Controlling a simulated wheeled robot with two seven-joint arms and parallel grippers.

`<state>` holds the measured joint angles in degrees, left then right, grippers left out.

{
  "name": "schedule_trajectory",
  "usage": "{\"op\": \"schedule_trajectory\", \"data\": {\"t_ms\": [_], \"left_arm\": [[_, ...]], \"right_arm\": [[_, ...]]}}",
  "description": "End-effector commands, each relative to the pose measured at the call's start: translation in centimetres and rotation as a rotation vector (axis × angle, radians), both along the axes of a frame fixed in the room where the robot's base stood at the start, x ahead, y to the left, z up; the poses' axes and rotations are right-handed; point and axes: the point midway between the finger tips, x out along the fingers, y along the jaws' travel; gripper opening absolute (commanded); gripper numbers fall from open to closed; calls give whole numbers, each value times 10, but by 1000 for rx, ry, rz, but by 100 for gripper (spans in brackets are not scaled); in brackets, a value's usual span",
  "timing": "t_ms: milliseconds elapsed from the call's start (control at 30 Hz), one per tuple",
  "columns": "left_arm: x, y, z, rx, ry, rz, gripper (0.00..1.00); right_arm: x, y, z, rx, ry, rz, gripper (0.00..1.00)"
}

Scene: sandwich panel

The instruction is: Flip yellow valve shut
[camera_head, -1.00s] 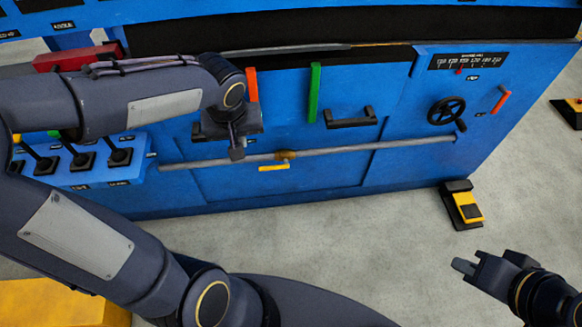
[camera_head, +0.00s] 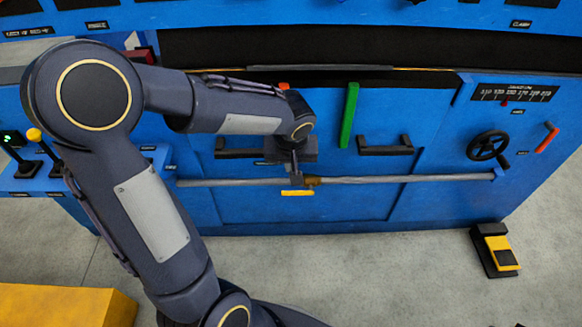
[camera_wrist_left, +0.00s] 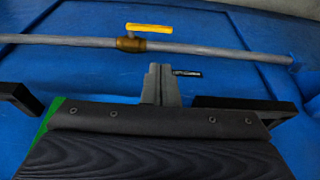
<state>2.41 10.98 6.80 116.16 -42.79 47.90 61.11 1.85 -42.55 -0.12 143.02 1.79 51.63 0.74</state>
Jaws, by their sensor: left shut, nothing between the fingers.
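The yellow valve handle (camera_head: 297,193) sits just below the grey pipe in the head view, lying roughly parallel to it. Its brass body (camera_head: 312,181) is on the pipe. In the left wrist view the yellow handle (camera_wrist_left: 149,28) and brass body (camera_wrist_left: 131,44) show whole. My left gripper (camera_head: 295,182) is shut and empty, its fingers pointing down over the pipe beside the brass body in the head view. In the left wrist view the shut fingertips (camera_wrist_left: 161,68) appear short of the pipe, apart from the handle. My right gripper is out of view.
The grey pipe (camera_head: 410,179) runs across the blue panel (camera_head: 440,120). Black drawer handles (camera_head: 386,150), a green bar (camera_head: 350,115) and a black handwheel (camera_head: 487,146) stick out nearby. A yellow-black pedal (camera_head: 500,252) stands on the floor.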

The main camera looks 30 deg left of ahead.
Motion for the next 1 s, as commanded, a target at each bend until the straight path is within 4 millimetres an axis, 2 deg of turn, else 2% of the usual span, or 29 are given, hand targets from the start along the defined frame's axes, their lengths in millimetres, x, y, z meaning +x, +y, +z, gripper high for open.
{"op": "schedule_trajectory", "data": {"t_ms": [33, 100, 600, 800, 1000], "left_arm": [[2, 2, -17, 0, 5, 2, 0], [6, 4, -32, 0, 6, 2, 0], [32, 20, -133, -1, 3, 1, 0], [38, 23, -153, -1, 1, 1, 0], [40, 24, -159, 0, 0, 1, 0]], "right_arm": [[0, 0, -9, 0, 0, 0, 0], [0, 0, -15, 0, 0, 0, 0], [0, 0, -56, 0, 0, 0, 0], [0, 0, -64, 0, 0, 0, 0], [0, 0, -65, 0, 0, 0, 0]]}}
